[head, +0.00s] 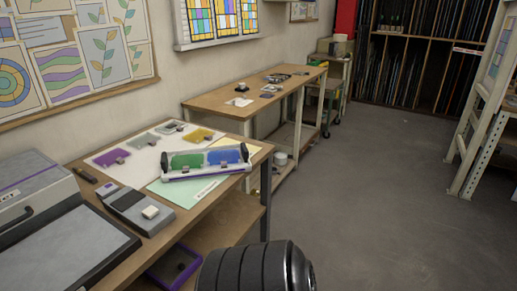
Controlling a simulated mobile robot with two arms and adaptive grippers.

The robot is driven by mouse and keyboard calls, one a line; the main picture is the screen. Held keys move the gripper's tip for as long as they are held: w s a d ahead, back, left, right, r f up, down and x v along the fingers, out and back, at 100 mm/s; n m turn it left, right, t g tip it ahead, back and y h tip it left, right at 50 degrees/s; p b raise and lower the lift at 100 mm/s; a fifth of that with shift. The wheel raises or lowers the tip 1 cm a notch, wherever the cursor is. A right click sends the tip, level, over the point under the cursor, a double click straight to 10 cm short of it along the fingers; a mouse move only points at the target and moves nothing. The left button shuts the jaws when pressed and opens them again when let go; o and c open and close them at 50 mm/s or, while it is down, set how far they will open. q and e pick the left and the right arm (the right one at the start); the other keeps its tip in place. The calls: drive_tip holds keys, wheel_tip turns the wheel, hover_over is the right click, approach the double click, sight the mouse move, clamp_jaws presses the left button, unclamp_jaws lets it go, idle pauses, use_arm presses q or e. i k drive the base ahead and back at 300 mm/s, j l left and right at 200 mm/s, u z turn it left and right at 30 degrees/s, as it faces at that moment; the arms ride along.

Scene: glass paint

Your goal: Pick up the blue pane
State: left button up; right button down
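The blue pane (223,157) stands leaning in a pale rack (207,173) on the near workbench (222,208). It is on the right side of the rack, beside a green pane (187,160). A small grey block or clip shows at its lower edge. Neither of my grippers is in view, and nothing is seen touching the pane.
Purple (109,158), grey (144,140) and yellow (200,135) panes lie on a white sheet behind the rack. A mint sheet (183,191) lies in front. A grey machine (50,225) fills the bench's left end. Open floor (375,190) lies to the right.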

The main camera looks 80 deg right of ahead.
sight(223, 157)
drive_tip(key=z, duration=2.1)
